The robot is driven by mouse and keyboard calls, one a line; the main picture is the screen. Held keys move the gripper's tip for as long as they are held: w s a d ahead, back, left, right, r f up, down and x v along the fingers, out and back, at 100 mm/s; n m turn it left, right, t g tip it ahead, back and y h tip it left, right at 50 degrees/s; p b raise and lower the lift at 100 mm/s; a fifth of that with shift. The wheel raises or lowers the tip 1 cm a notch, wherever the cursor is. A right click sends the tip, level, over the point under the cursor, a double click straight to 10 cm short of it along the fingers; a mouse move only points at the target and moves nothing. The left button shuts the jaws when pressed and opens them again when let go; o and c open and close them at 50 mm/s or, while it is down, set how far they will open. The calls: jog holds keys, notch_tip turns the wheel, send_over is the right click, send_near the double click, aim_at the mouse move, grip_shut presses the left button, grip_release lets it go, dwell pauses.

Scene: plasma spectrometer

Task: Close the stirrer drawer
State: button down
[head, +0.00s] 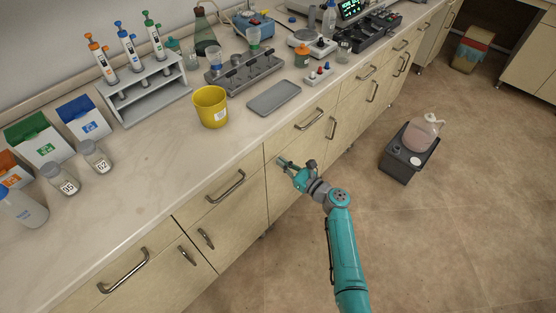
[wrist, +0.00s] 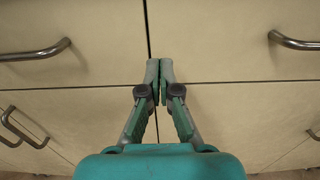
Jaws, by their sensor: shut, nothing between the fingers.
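My gripper (head: 283,162) is shut and empty, in front of the cabinet fronts below the bench edge. In the wrist view its fingertips (wrist: 160,64) are together, just right of the dark vertical gap between two upper drawers. They overlap the lower left corner of the right drawer (wrist: 215,40); I cannot tell whether they touch it. This drawer has a bar handle (head: 310,119). The left drawer (wrist: 85,25) also has a handle (head: 226,186). No drawer visibly stands out from the cabinet. No label shows which one is the stirrer drawer.
The worktop holds a yellow bucket (head: 211,107), a grey tray (head: 274,97), a pipette rack (head: 148,88) and several instruments. Cupboard doors with handles lie below the drawers. A dark box with a pinkish jug (head: 423,132) stands on the floor at right. The floor between is clear.

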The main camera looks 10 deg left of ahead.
jog(key=v, duration=0.8)
jog(key=shift+d, duration=0.35)
jog(key=shift+s, duration=0.15)
jog(key=s+d+f+n+h, duration=0.4)
jog(key=s+f+h, duration=0.2)
jog(key=s+f, duration=0.75)
jog(key=s+d+n+h, duration=0.2)
jog(key=s+d+n, duration=0.1)
jog(key=s, duration=0.5)
jog(key=s+d+n+h, duration=0.2)
jog(key=s+d, duration=0.2)
jog(key=s, duration=0.4)
jog(key=s+d+r+n+t+h, duration=0.2)
jog(key=s+d+r+n+h, duration=0.25)
jog(key=s+r+n, duration=0.6)
jog(key=s+r+n+t, duration=0.1)
jog(key=s+r+n, duration=0.1)
jog(key=s+r, duration=0.3)
jog(key=s+d+r+n+t, duration=0.1)
jog(key=s+r+n, duration=0.2)
jog(key=r, duration=0.8)
jog(key=shift+s+d+n, duration=0.25)
jog(key=shift+s+n, duration=0.1)
jog(key=shift+s, duration=0.85)
